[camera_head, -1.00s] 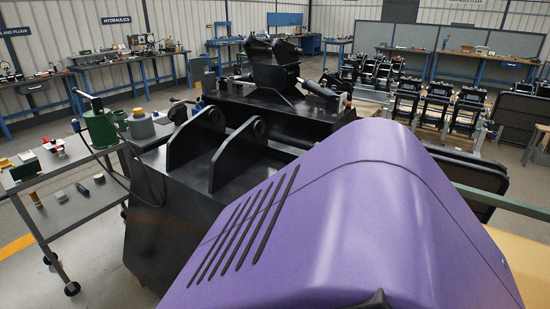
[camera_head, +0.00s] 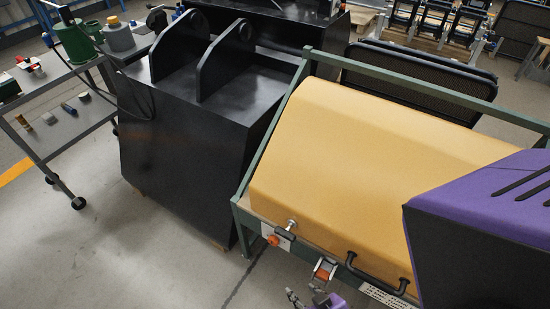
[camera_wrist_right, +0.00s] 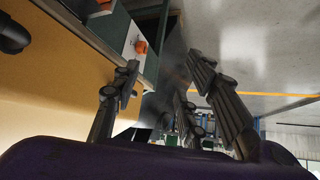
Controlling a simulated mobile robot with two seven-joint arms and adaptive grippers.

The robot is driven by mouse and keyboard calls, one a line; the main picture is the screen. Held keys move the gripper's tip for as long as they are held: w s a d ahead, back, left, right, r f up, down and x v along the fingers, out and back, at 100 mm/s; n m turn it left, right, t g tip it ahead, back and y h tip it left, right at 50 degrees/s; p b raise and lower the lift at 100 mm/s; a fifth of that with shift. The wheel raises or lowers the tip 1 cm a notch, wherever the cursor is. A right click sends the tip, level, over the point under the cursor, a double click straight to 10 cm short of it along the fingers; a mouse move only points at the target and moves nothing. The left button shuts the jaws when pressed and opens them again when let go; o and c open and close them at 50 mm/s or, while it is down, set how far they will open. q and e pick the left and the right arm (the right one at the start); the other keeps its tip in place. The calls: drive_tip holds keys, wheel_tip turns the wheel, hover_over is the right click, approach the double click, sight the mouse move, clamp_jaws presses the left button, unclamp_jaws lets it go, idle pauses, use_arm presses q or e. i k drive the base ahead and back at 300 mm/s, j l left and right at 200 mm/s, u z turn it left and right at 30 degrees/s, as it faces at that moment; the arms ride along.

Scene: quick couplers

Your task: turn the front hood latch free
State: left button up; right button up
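A yellow hood (camera_head: 370,150) lies closed over a green frame. At its near left corner is a latch with an orange knob (camera_head: 274,240) on a white plate. The orange knob also shows in the right wrist view (camera_wrist_right: 141,46). A second metal fitting with orange on it (camera_head: 323,270) sits on the front rail, left of the hood's black handle (camera_head: 375,275). My right gripper (camera_head: 307,298) is at the bottom of the head view, partly cut off, below the fittings. In the wrist view its fingers (camera_wrist_right: 163,78) are apart and empty, short of the knob. My left gripper is not in view.
A black machine body (camera_head: 190,120) with upright lugs stands left of the hood. A grey cart (camera_head: 70,125) with small parts is at the far left. The green rail (camera_head: 400,80) runs behind the hood. Floor is clear at the lower left.

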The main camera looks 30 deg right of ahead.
sight(286, 234)
drive_tip(key=z, duration=1)
drive_tip(key=j+z, duration=0.25)
drive_tip(key=k+j+z, duration=0.25)
drive_tip(key=j, duration=0.2)
drive_tip(key=j+z, duration=0.25)
drive_tip(key=j, duration=0.15)
drive_tip(key=k+j+z, duration=0.25)
drive_tip(key=i+j, duration=0.05)
drive_tip(key=i, duration=0.05)
